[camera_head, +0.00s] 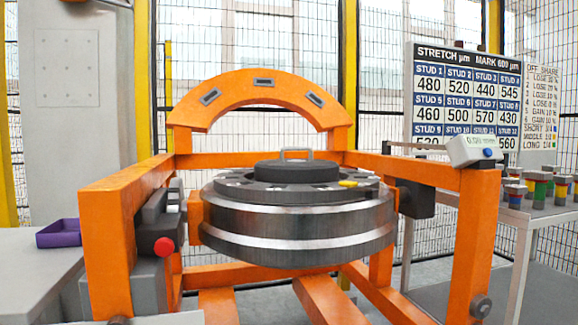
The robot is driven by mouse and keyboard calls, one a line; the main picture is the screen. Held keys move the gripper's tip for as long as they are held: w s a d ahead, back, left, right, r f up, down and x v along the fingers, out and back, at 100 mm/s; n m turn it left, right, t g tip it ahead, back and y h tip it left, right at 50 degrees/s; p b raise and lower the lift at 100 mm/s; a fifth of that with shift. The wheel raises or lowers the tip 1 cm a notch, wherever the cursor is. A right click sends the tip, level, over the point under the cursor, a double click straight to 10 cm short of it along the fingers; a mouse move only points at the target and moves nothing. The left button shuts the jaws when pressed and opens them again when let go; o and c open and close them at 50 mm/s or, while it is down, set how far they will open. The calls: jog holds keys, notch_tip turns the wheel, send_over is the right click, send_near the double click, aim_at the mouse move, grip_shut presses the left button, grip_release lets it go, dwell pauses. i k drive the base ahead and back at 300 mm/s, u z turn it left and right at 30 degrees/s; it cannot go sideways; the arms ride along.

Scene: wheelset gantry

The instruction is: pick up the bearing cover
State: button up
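A dark round cover with a light metal loop handle, which looks like the bearing cover (296,172), sits flat on top of a large dark drum (300,222) with two bright steel bands. The drum is held inside an orange gantry frame (108,235). A ring of flat pads surrounds the cover, with a small yellow piece (348,184) at its right front. The handle stands up and is clear. My gripper is not in view, and nothing is seen touching the cover.
An orange arch (262,88) rises behind the drum. A grey gauge box (472,150) sits by the right post. A red knob (164,247) is left of the drum. A purple tray (59,233) lies on the left table. Coloured studs (540,188) stand on the right table.

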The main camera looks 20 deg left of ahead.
aim_at(282, 171)
jog(key=u, duration=0.55)
jog(key=i, duration=0.65)
jog(key=u, duration=0.8)
